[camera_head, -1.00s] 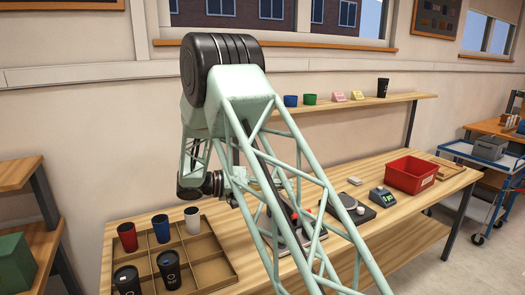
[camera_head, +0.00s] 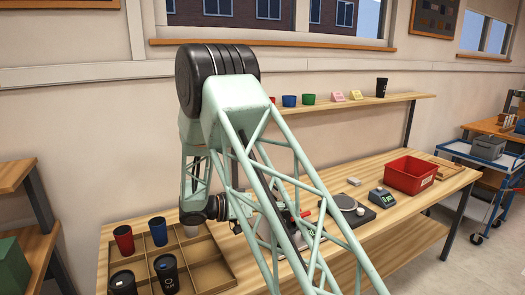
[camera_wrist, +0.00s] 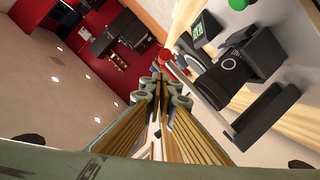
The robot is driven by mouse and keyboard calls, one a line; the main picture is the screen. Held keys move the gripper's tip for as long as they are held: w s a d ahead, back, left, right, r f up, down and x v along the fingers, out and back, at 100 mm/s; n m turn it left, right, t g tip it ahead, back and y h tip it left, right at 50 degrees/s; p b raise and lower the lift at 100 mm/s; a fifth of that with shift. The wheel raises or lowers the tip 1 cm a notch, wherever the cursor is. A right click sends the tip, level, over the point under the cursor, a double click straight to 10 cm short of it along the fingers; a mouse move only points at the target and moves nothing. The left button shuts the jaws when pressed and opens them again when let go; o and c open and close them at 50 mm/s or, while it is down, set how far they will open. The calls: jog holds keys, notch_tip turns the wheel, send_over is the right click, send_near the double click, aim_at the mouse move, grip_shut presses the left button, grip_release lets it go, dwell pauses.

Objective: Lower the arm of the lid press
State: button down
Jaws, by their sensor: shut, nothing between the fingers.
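My gripper (camera_wrist: 160,82) is shut and empty in the wrist view. A red knob (camera_wrist: 165,54) shows just beyond its fingertips; I cannot tell whether they touch. To its right, a black cup with a ring mark (camera_wrist: 226,72) sits in a dark fixture on a light base plate. In the head view, my own arm's lattice link hides most of the lid press; small red parts (camera_head: 305,212) show behind it near the middle of the table. The angle of the press arm cannot be made out.
A divided wooden tray (camera_head: 212,262) with several cups stands at the left of the table. A round-plated device (camera_head: 345,203), a small display box (camera_head: 382,197) and a red bin (camera_head: 410,174) stand to the right. A wall shelf (camera_head: 365,101) runs behind.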

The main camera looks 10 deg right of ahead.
jog(key=shift+f, duration=0.35)
jog(key=shift+r, duration=0.2)
jog(key=s+a+r+p, duration=0.2)
jog(key=a+r, duration=0.4)
jog(key=a, duration=0.3)
jog(key=shift+s+a, duration=0.15)
jog(key=shift+s, duration=0.35)
dwell(0.4)
dwell(0.3)
